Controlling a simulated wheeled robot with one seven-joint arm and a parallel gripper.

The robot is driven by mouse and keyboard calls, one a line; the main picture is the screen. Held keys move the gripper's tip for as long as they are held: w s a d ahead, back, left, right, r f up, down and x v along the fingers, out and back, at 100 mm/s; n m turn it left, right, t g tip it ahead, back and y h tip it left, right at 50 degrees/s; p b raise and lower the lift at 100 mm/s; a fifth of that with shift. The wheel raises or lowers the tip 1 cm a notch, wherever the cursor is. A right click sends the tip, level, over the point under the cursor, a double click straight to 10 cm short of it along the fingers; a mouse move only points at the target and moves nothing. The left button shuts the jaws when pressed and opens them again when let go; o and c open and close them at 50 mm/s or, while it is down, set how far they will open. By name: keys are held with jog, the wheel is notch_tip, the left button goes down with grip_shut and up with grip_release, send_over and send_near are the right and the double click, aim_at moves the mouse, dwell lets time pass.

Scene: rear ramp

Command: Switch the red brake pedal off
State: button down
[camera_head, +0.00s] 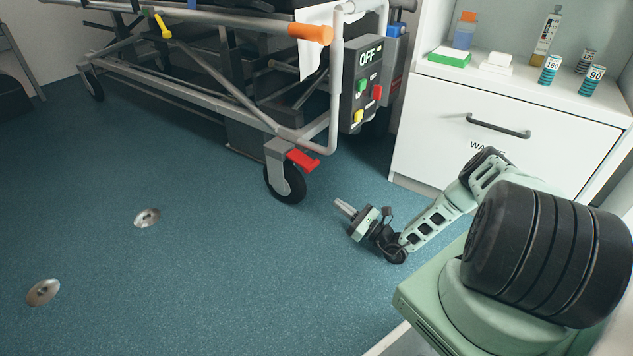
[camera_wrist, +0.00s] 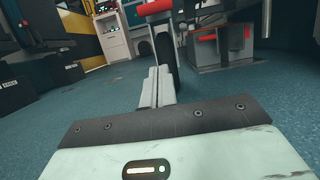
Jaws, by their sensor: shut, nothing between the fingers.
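The red brake pedal (camera_head: 302,160) sticks out above the black caster wheel (camera_head: 286,184) at the near corner of the stretcher (camera_head: 262,118). In the wrist view the red pedal (camera_wrist: 154,8) is at the top, above and beyond my fingertips, with the dark wheel (camera_wrist: 165,50) below it. My gripper (camera_head: 342,207) is shut and empty, low over the floor, to the right of and below the pedal in the head view. It also shows in the wrist view (camera_wrist: 157,72), with its fingers together and pointing toward the wheel. I see a gap between fingers and pedal in the head view.
A control box (camera_head: 364,85) reading OFF hangs on the stretcher's end. A white cabinet (camera_head: 440,130) marked WASTE stands to the right, with bottles and small items on top. The blue floor is clear to the left, apart from metal discs (camera_head: 146,217).

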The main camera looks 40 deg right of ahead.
jog(key=b, duration=0.2)
send_near(303, 160)
jog(key=w+f, duration=0.1)
jog(key=w+a+f, duration=0.1)
jog(key=f, duration=0.1)
jog(key=w+a+f, duration=0.1)
jog(key=w+f, duration=0.1)
jog(key=shift+w, duration=0.15)
jog(key=r+p, duration=0.3)
jog(key=shift+s+d+r, duration=0.1)
jog(key=shift+s+r, duration=0.15)
jog(key=shift+r, duration=0.15)
